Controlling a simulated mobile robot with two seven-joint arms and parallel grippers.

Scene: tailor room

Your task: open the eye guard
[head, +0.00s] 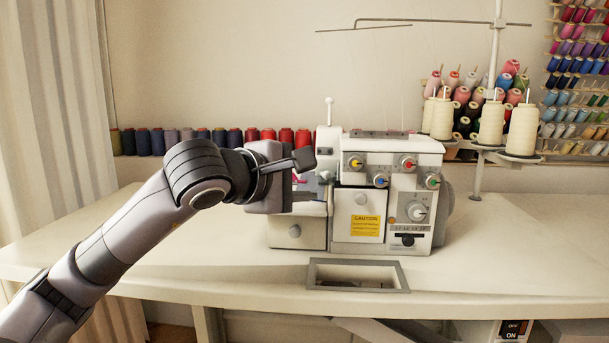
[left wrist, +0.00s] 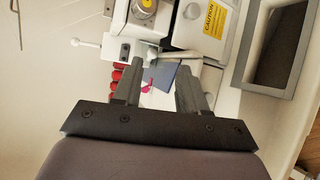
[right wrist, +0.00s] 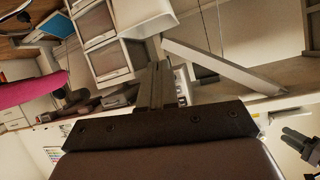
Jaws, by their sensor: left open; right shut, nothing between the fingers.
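A white sewing machine (head: 388,160) stands on the table. My left gripper (head: 307,178) is open at the machine's left side, in front of the needle area, and hides much of it. In the left wrist view the open fingers (left wrist: 157,76) point at the machine. A bluish-grey flat panel (left wrist: 187,82) shows between and behind them, with a small pink patch beside it. I cannot tell for sure whether this panel is the eye guard, or whether a finger touches it. My right gripper (right wrist: 162,82) is shut and empty, away from the machine, and out of the head view.
A framed opening (head: 357,275) lies in the tabletop (head: 180,260) before the machine. A thread stand with cream cones (head: 490,124) is at the right. A row of spools (head: 220,138) stands behind. The right wrist view shows a slanted pale bar (right wrist: 220,68) near the right fingers.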

